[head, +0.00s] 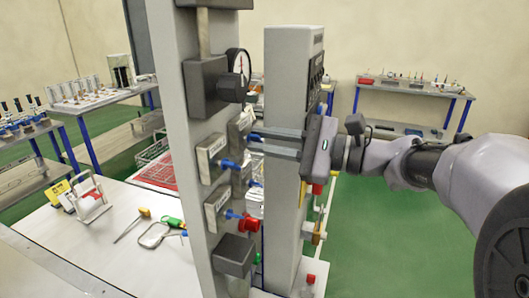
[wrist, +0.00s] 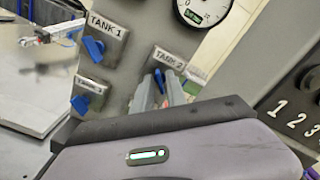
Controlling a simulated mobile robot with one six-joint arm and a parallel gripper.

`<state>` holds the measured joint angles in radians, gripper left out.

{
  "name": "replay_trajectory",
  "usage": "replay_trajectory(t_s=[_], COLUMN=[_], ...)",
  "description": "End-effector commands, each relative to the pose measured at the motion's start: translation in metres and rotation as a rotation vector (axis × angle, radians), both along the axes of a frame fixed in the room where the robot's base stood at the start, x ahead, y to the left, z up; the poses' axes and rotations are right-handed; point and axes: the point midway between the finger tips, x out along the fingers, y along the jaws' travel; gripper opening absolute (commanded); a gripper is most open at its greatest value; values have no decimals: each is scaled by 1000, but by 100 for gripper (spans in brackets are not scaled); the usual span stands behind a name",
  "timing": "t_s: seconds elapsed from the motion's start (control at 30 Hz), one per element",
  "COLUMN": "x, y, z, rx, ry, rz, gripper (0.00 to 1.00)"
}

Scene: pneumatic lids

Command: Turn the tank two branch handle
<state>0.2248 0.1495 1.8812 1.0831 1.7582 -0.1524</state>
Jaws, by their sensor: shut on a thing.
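The tank two branch handle is a small blue lever (wrist: 159,77) under the "TANK 2" label plate (wrist: 168,58) in the wrist view. My gripper (wrist: 164,86) has its grey fingers at this lever, shut on it. In the head view my gripper (head: 252,142) reaches in from the right to the upper right plate (head: 240,123) on the grey panel. The fingers hide most of the lever there. The "TANK 1" plate (wrist: 105,24), with its own blue handle (wrist: 93,48), is to the left in the wrist view.
A grey upright box (head: 287,75) stands close beside my fingers. Below are more blue handles (head: 229,163) and a red knob (head: 249,223). A gauge (head: 238,62) is above. Loose tools (head: 153,234) lie on the white bench at left.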

Motion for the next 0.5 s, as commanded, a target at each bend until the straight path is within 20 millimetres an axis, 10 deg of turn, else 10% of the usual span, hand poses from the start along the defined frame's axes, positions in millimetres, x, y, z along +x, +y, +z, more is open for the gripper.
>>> replay_trajectory(t_s=[0.5], x=[0], y=[0], z=[0], rx=[-31], ry=[-80], rz=[0], gripper=[0])
